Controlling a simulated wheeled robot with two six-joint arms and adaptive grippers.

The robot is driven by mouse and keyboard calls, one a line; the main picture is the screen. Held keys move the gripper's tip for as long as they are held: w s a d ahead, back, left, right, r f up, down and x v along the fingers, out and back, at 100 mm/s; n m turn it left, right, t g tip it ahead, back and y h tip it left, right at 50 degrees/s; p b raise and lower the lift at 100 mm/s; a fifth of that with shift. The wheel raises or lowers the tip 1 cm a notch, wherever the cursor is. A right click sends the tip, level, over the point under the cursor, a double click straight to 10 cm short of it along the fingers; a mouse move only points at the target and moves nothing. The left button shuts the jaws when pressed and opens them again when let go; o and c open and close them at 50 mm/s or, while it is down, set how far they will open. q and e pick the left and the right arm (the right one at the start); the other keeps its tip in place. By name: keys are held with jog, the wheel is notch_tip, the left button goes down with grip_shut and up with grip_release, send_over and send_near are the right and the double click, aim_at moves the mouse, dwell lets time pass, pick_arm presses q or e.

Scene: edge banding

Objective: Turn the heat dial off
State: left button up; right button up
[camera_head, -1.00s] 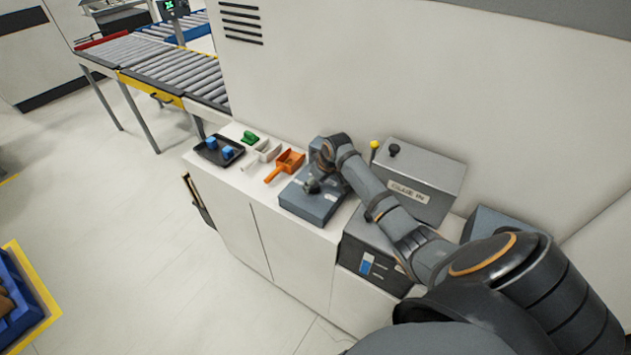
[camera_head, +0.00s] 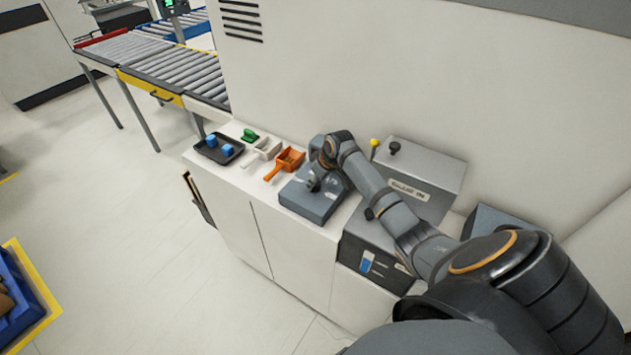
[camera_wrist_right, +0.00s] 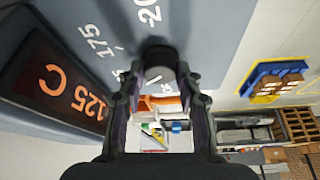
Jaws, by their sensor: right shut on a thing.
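The heat dial (camera_wrist_right: 158,52) is a dark round knob on a grey control box (camera_wrist_right: 215,25), with white scale marks such as 175 and 200 around it. My right gripper (camera_wrist_right: 160,78) is shut on the dial, one finger on each side. A dark display (camera_wrist_right: 62,82) beside it reads 125 C in orange, upside down in the right wrist view. In the head view the grey box (camera_head: 312,205) sits on the white cabinet, and my right gripper (camera_head: 315,182) is over its top, hiding the dial. My left gripper is not in view.
An orange scoop (camera_head: 285,164), a pale scoop (camera_head: 262,152), a green item (camera_head: 250,135) and a black tray (camera_head: 212,156) with blue blocks lie left of the box. The grey GLUE IN unit (camera_head: 430,180) stands to the right. A white wall rises behind.

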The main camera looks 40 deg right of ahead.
jog(key=shift+d+f+n+y+b, duration=0.15)
jog(key=shift+n+y+b, duration=0.25)
jog(key=shift+n, duration=0.8)
jog(key=n+g+y+b, duration=0.1)
jog(key=n, duration=0.1)
jog(key=shift+w+d+n+b, duration=0.1)
jog(key=shift+n+b, duration=0.2)
jog(key=n+y+b, duration=0.1)
jog(key=n+b, duration=0.2)
jog(key=n, duration=0.1)
jog(key=shift+w+g, duration=0.15)
jog(key=shift+g, duration=0.25)
jog(key=shift+d+n+g+b, duration=0.1)
jog(key=shift+n+g+b, duration=0.3)
jog(key=shift+n+b, duration=0.7)
jog(key=shift+r, duration=0.2)
jog(key=o, duration=1.2)
jog(key=shift+c, duration=0.2)
